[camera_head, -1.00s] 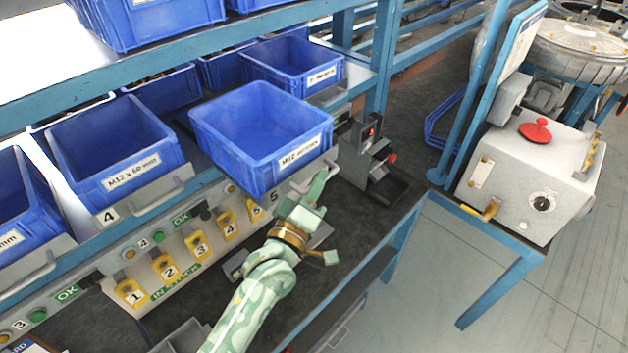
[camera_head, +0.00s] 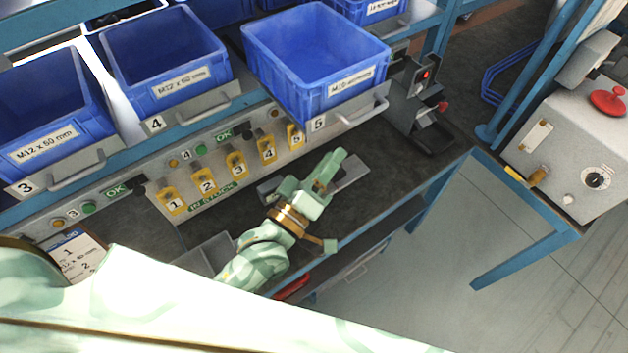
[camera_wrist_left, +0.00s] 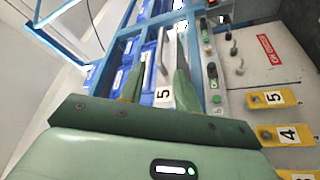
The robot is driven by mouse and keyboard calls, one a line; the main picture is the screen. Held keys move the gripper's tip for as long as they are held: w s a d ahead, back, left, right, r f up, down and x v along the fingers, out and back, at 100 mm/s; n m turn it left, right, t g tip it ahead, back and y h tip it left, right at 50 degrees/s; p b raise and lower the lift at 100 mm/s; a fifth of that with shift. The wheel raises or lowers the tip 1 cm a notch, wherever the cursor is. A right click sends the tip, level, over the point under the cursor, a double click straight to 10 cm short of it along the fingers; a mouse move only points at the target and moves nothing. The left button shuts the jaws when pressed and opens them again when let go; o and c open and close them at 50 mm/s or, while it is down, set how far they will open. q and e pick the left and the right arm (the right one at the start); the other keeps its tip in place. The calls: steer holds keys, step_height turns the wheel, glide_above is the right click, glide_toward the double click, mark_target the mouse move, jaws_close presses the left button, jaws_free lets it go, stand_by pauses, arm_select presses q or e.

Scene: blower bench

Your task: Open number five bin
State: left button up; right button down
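The number five bin (camera_head: 315,60) is a blue open-topped box on a grey tray with a "5" plate (camera_head: 319,124) and a bar handle (camera_head: 361,111). It stands further forward than the number four bin (camera_head: 165,60). It looks empty inside. My left gripper (camera_head: 332,165) is below the handle, apart from it and over the bench. Its fingers are apart with nothing held. The left wrist view shows the two fingers spread (camera_wrist_left: 158,85), with the "5" plate (camera_wrist_left: 162,95) seen between them. My right gripper is not in view.
Yellow numbered tags (camera_head: 237,163) hang on the panel below the bins. A black fixture with a red light (camera_head: 425,90) stands right of bin five. A grey machine with a red knob (camera_head: 570,150) is at the far right. My own pale green arm covers the lower left.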

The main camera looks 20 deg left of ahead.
arm_select(q)
steer(key=v, duration=0.5)
stand_by(0.5)
